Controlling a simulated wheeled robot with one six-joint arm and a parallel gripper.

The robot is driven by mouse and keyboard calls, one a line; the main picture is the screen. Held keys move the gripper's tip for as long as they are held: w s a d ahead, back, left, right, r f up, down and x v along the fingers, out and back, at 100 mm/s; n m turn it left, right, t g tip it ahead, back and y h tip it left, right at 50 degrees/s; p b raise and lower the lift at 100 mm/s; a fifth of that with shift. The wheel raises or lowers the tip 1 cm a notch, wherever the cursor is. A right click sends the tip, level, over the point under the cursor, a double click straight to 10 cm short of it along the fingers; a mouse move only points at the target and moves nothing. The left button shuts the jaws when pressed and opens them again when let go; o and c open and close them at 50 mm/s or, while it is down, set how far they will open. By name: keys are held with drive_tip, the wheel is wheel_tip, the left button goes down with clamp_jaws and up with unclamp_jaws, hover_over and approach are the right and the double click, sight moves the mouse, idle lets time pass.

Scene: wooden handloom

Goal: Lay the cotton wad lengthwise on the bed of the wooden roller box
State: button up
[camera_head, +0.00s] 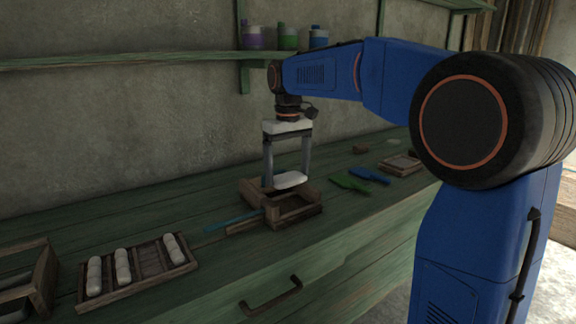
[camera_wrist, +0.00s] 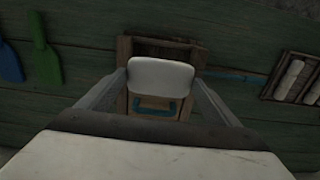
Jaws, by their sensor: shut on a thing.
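My gripper (camera_head: 289,183) points straight down over the wooden roller box (camera_head: 296,213) on the green bench. It is shut on the white cotton wad (camera_head: 291,179), whose ends sit between the two grey fingers. The wad lies level, just above or in the open top of the box; whether it touches the bed I cannot tell. In the wrist view the wad (camera_wrist: 160,74) spans the fingers and covers the middle of the box (camera_wrist: 124,103). A blue bar (camera_wrist: 153,107) shows in the box beside the wad.
A tray (camera_head: 138,271) with several white rolls lies left of the box. A blue stick (camera_head: 228,223) lies close to the box's left side. Green (camera_head: 348,182) and blue (camera_head: 369,176) paddles and another tray (camera_head: 400,164) lie to the right. A shelf with jars (camera_head: 287,38) runs behind.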

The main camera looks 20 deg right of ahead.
sight(288, 182)
wheel_tip(288, 182, down, 4)
drive_tip(key=shift+r, duration=0.1)
drive_tip(key=shift+s+d+f, duration=0.1)
drive_tip(key=shift+s+f, duration=0.1)
drive_tip(key=shift+f, duration=1.05)
drive_tip(key=o, duration=0.9)
drive_tip(key=shift+c, duration=0.5)
drive_tip(key=shift+o, duration=0.6)
drive_tip(key=shift+w+r, duration=0.2)
drive_tip(key=shift+r, duration=3.9)
